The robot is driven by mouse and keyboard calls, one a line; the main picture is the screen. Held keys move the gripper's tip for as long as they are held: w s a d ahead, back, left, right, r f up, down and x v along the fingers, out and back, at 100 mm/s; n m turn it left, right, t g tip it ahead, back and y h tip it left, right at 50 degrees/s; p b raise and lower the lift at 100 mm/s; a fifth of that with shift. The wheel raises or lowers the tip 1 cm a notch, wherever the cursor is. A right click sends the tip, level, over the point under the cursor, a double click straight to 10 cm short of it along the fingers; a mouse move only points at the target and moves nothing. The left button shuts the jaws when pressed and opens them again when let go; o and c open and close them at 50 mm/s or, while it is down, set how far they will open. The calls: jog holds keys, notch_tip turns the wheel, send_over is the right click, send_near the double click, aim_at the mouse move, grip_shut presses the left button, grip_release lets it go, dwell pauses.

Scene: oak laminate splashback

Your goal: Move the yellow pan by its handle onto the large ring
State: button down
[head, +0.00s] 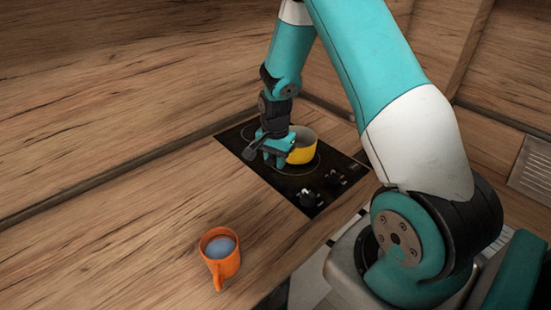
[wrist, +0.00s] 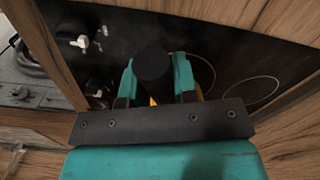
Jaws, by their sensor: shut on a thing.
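The yellow pan (head: 302,151) is over the black hob (head: 328,170), at the hob's far right part in the head view. My gripper (head: 275,153) is shut on the pan's dark handle (head: 254,154), left of the pan body. In the wrist view the handle's round dark end (wrist: 153,65) stands between the teal fingers of my gripper (wrist: 155,79), and only a sliver of yellow shows below it. A thin ring outline (head: 291,174) curves around below the pan. I cannot tell whether the pan touches the hob.
An orange mug (head: 229,267) with bluish liquid stands on the wooden counter (head: 165,235), front left of the hob. Control knobs (head: 307,197) sit at the hob's near edge. A wooden splashback (head: 110,90) runs behind. The counter left of the hob is clear.

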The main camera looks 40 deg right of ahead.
jog(key=shift+f, duration=0.4)
dwell(0.3)
jog(key=c, duration=0.8)
grip_release()
jog(key=shift+s+a, duration=0.45)
jog(key=shift+a, duration=0.65)
jog(key=shift+s+a, duration=0.4)
jog(key=shift+a, duration=0.65)
jog(key=shift+s+a, duration=0.45)
jog(key=shift+a, duration=0.65)
notch_tip(320, 180, up, 7)
jog(key=p, duration=0.5)
